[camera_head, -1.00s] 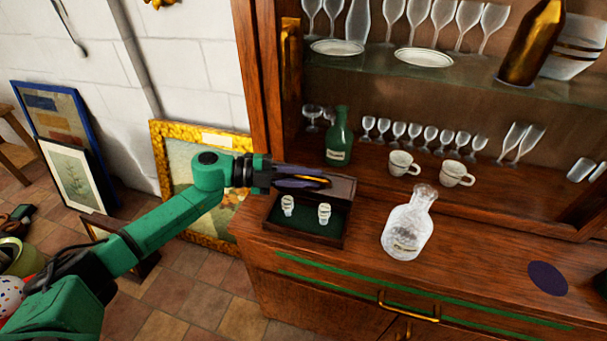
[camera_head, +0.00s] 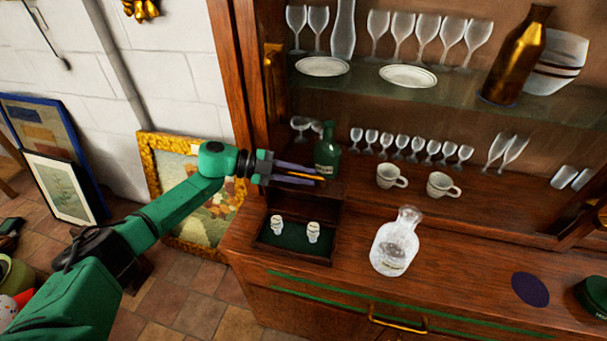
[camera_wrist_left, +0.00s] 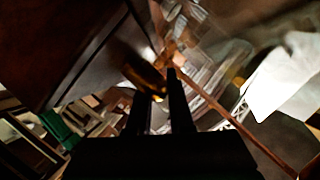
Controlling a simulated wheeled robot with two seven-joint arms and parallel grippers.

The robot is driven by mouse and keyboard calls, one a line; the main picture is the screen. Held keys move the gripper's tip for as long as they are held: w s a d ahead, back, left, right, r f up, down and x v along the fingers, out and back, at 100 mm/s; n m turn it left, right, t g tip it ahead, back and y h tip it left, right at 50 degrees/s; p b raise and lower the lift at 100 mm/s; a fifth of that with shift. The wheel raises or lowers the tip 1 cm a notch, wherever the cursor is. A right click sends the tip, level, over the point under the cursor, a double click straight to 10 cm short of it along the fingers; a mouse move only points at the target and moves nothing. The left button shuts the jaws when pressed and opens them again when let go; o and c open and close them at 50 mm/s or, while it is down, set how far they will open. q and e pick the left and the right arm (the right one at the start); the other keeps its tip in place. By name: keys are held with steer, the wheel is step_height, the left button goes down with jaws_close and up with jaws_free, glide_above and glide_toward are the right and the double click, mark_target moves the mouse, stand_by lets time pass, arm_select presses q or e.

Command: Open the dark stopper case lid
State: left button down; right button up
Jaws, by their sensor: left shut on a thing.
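The dark stopper case (camera_head: 262,243) stands on the cabinet counter with its lid (camera_head: 310,203) raised at the back, roughly upright. Two clear stoppers (camera_head: 276,224) (camera_head: 313,232) stand on its green lining. My left gripper (camera_head: 300,174) is at the lid's upper edge, its fingers shut on the lid and partly covering it. In the left wrist view, the fingers (camera_wrist_left: 160,95) reach a brass-coloured piece (camera_wrist_left: 145,76), with a dark panel at upper left; the contact itself is unclear. My right gripper is not in view.
A glass decanter (camera_head: 396,243) stands right of the case, and a green bottle (camera_head: 327,152) stands behind the lid, close to the fingers. Cups (camera_head: 390,177) and small glasses are further back. A dark round patch (camera_head: 530,289) marks the counter at right.

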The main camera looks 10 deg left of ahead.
arm_select(q)
steer(key=c, duration=1.1)
jaws_free()
steer(key=b+v, duration=0.4)
steer(key=v, duration=1)
steer(key=shift+a, duration=0.3)
